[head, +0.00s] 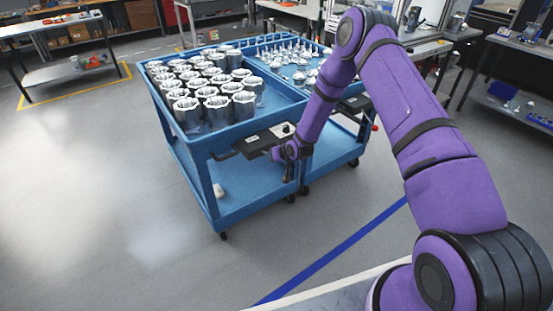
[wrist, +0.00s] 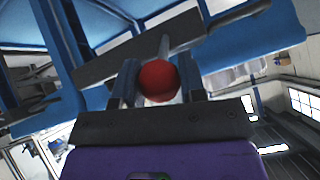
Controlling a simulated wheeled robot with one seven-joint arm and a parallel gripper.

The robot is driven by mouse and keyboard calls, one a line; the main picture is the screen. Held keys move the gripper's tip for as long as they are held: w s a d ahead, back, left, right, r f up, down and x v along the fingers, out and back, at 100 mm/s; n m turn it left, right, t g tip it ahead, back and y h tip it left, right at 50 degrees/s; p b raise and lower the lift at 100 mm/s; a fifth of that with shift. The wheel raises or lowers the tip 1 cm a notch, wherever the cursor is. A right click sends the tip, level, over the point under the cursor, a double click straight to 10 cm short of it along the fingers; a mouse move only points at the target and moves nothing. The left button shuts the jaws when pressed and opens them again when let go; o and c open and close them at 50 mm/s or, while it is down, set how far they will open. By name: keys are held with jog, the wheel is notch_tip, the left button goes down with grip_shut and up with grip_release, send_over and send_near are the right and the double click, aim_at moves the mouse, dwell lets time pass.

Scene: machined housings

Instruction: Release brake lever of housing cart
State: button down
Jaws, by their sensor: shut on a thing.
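The housing cart (head: 187,152) is blue, with rows of silver machined housings (head: 205,90) on its top tray. Its brake lever shows in the wrist view as a grey rod (wrist: 164,46) ending in a red ball knob (wrist: 158,80). My gripper (wrist: 157,72) has one finger on each side of the knob and is shut on it. In the head view my gripper (head: 289,168) is at the cart's near end, below the dark handle bracket (head: 262,139). There the gripper and arm hide the lever and knob.
A second blue cart (head: 330,160) with small metal parts stands close on the right, with a red knob (head: 375,128) at its end. A workbench (head: 60,24) is at the far left. The floor to the left is clear.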

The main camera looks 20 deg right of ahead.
jog(key=shift+w+r, duration=0.15)
jog(key=shift+r, duration=0.05)
jog(key=c, duration=0.7)
grip_release()
jog(key=shift+f, duration=0.1)
jog(key=v, duration=1.1)
jog(key=shift+a, duration=0.1)
